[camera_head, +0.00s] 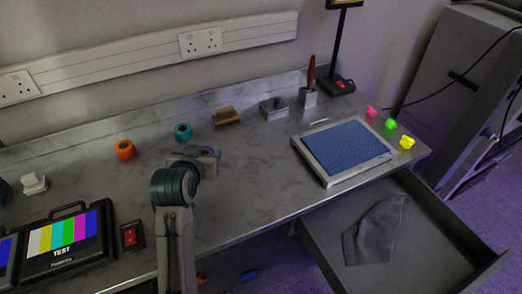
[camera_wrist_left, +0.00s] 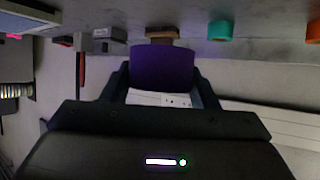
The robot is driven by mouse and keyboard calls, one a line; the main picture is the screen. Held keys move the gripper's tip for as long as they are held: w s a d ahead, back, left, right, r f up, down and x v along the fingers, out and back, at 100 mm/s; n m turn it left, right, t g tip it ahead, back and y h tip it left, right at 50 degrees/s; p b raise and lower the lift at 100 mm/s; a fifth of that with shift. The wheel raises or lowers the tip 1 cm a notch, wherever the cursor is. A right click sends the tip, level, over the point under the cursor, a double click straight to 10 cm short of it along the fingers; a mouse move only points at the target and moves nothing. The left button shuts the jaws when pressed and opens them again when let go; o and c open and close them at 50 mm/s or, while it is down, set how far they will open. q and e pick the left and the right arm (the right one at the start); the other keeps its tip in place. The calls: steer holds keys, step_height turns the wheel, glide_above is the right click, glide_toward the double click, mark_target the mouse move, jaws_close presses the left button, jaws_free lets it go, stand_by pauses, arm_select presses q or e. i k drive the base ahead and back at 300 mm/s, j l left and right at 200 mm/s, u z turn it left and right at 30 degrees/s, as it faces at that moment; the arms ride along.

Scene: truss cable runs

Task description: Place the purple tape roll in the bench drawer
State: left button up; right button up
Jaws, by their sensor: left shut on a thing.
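The purple tape roll (camera_wrist_left: 162,66) is held between the two fingers of my left gripper (camera_wrist_left: 160,88) in the left wrist view. In the head view only a bit of the roll (camera_head: 208,150) shows past my left gripper (camera_head: 205,158), which is over the middle of the bench. The bench drawer (camera_head: 322,236) is pulled open at the lower right. A crumpled dark grey cloth (camera_head: 377,231) lies in it, and the rest of its visible floor is bare. My right gripper is not in view.
An orange roll (camera_head: 125,149) and a teal roll (camera_head: 183,132) stand behind my gripper. A tray with a blue mat (camera_head: 345,148) sits above the drawer. A colour-bar monitor (camera_head: 62,240) is at left.

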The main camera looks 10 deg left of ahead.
mark_target(402, 250)
steer(key=k+l+z, duration=0.35)
steer(key=l, duration=0.3)
steer(key=z, duration=1.45)
steer(key=k+l, duration=0.05)
